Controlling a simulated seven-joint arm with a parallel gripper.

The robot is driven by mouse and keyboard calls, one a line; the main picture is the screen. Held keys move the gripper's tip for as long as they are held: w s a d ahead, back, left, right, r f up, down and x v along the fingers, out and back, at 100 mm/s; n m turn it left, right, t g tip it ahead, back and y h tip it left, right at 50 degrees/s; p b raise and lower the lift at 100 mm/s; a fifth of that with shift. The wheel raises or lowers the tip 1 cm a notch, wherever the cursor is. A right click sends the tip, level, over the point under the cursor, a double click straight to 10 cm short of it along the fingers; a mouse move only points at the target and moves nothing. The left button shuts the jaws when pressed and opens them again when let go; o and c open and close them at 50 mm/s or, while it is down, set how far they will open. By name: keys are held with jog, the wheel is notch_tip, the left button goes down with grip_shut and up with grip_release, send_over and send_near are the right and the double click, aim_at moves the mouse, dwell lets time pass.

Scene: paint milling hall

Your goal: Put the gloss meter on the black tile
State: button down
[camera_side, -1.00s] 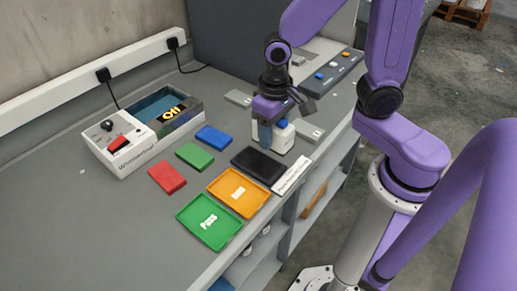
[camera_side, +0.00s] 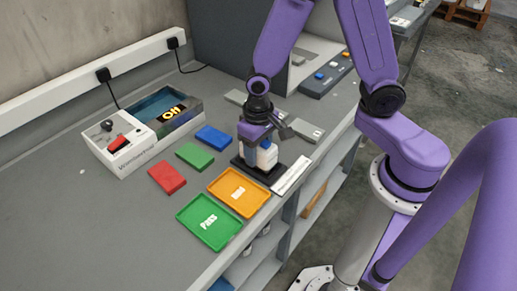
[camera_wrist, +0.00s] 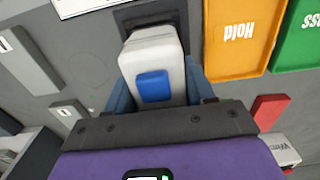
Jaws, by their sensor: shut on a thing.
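The gloss meter (camera_side: 266,156) is a white block with a blue button, upright between the fingers of my gripper (camera_side: 256,152). In the wrist view the gloss meter (camera_wrist: 152,50) fills the gap between the blue-grey fingers of my gripper (camera_wrist: 160,75). The black tile (camera_side: 268,180) lies on the bench directly below the meter, its edges showing around it. The black tile also shows at the top of the wrist view (camera_wrist: 135,14). I cannot tell whether the meter's base touches the tile or hovers just above.
An orange Hold tray (camera_side: 240,209) and a green Pass tray (camera_side: 209,240) lie in front. A white label strip (camera_side: 292,175) is beside the tile. Red (camera_side: 167,177), green (camera_side: 194,156) and blue (camera_side: 213,137) blocks lie left. A grey block (camera_side: 306,130) is behind right.

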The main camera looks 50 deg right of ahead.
jog(key=shift+f, duration=0.1)
jog(key=shift+c, duration=2)
grip_release()
notch_tip(320, 180, up, 12)
jog(key=shift+r, duration=0.1)
jog(key=shift+s+r+n, duration=0.1)
jog(key=shift+s+n, duration=0.3)
jog(key=shift+s, duration=0.15)
jog(key=s+d+n, duration=0.2)
jog(key=s+n, duration=0.4)
jog(key=s, duration=0.1)
jog(key=s+d+n, duration=0.2)
jog(key=s+n, duration=0.3)
jog(key=s, duration=0.3)
jog(key=shift+s+d+r+n, duration=0.3)
jog(key=shift+d+r+n, duration=0.05)
jog(key=shift+r+n, duration=0.1)
